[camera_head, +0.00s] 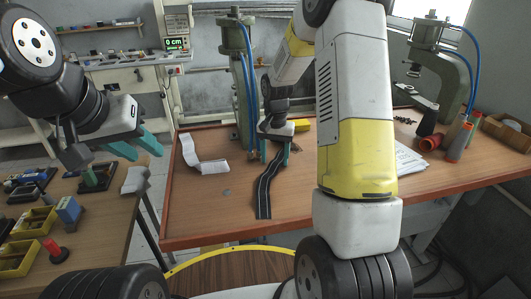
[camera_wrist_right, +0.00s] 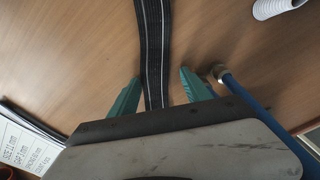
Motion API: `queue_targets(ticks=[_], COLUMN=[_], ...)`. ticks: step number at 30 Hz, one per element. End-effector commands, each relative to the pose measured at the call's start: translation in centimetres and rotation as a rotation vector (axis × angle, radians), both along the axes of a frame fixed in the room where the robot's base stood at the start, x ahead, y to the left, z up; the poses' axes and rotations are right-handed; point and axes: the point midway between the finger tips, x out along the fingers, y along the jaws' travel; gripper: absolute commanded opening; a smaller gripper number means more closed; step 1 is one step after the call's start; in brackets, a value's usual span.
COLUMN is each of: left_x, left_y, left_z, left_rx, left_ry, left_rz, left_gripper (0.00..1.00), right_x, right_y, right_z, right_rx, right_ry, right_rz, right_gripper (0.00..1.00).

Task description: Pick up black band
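The black band (camera_head: 265,195) is a long flat strip with pale lines, lying on the wooden table. Its near end hangs towards the table's front edge and its far part runs under my right gripper (camera_head: 275,153). In the right wrist view the band (camera_wrist_right: 154,45) passes between the two teal fingers of my right gripper (camera_wrist_right: 160,82). The fingers are apart, with the left one close to the band's edge. Whether they touch it I cannot tell. My left gripper (camera_head: 138,146) is open and empty, away from the band, above the gap left of the table.
A white curled strip (camera_head: 203,158) lies left of the band. A green press (camera_head: 237,80) with a blue hose (camera_wrist_right: 262,120) stands close by my right gripper. A side table (camera_head: 105,222) holds small parts.

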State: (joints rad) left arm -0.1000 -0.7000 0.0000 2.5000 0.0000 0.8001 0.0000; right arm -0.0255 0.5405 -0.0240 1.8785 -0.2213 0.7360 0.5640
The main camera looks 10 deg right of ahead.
Motion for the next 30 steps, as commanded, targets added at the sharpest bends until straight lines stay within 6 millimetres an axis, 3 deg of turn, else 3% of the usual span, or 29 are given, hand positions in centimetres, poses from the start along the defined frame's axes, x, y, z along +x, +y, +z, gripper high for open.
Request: queue_targets(ticks=[1, 8, 19, 27, 30], left_x=[0.0, 0.0, 0.0, 0.0, 0.0], left_y=[0.0, 0.0, 0.0, 0.0, 0.0], left_z=[0.0, 0.0, 0.0, 0.0, 0.0], left_rx=[0.000, 0.000, 0.000, 0.000, 0.000], left_ry=[0.000, 0.000, 0.000, 0.000, 0.000], left_rz=[0.000, 0.000, 0.000, 0.000, 0.000], left_gripper=[0.36, 0.36, 0.36, 0.36, 0.36], right_x=[0.0, 0.0, 0.1, 0.1, -2.1], right_y=[0.0, 0.0, 0.0, 0.1, 0.9], right_z=[0.0, 0.0, 0.5, 3.9, 3.9], right_rx=[0.000, 0.000, 0.000, 0.001, 0.000], right_ry=[0.000, 0.000, -0.002, -0.006, 0.001], right_rz=[0.000, 0.000, 0.000, 0.000, 0.003], right_gripper=[0.44, 0.00, 0.00, 0.00, 0.00])
